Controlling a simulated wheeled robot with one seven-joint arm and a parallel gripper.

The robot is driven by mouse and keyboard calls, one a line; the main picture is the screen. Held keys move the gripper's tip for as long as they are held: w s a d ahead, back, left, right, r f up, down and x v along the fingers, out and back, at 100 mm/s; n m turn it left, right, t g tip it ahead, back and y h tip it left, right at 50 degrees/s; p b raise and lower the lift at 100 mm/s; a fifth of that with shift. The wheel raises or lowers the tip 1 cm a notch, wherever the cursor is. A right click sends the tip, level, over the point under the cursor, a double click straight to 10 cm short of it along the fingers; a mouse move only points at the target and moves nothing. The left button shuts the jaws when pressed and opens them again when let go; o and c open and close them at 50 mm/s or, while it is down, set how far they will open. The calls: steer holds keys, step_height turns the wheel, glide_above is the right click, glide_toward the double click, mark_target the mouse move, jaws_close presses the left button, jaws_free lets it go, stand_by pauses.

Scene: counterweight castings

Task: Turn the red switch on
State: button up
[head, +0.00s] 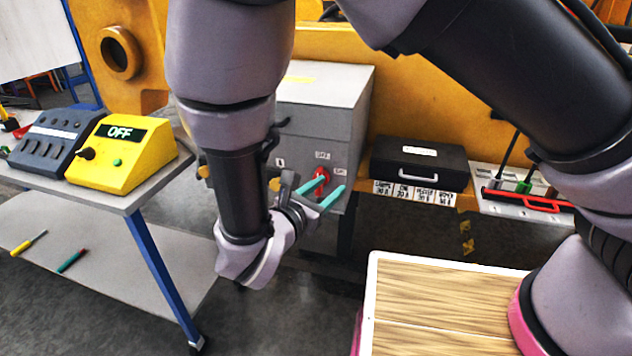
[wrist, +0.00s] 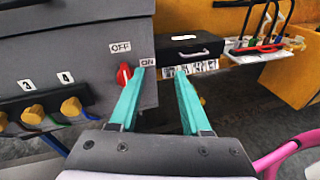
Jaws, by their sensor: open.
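The red switch (head: 321,176) is a rotary knob on the front of a grey box (head: 325,120). In the wrist view the red switch (wrist: 123,75) stands roughly upright, under the OFF label (wrist: 120,47) and left of the ON label (wrist: 147,62). My gripper (head: 333,183) is open, with two teal fingers pointing toward the box front. In the wrist view my gripper (wrist: 159,72) has its left fingertip just right of the knob and its right fingertip beyond the box edge. Nothing is between the fingers. I cannot tell whether the left finger touches the knob.
Yellow numbered knobs (wrist: 71,106) with cables sit left of the switch. A black case (head: 419,163) lies right of the box, beside a panel with levers (head: 524,186). A yellow console (head: 122,153) reading OFF stands on the left table. A wooden-topped surface (head: 440,300) is in front.

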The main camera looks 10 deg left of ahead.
steer(key=s+a+f+n+t+y, duration=0.2)
steer(key=s+a+f+n+y, duration=0.1)
steer(key=s+a+n+y, duration=0.1)
steer(key=w, duration=1)
steer(key=shift+w+d, duration=0.2)
steer(key=shift+f, duration=0.1)
jaws_close()
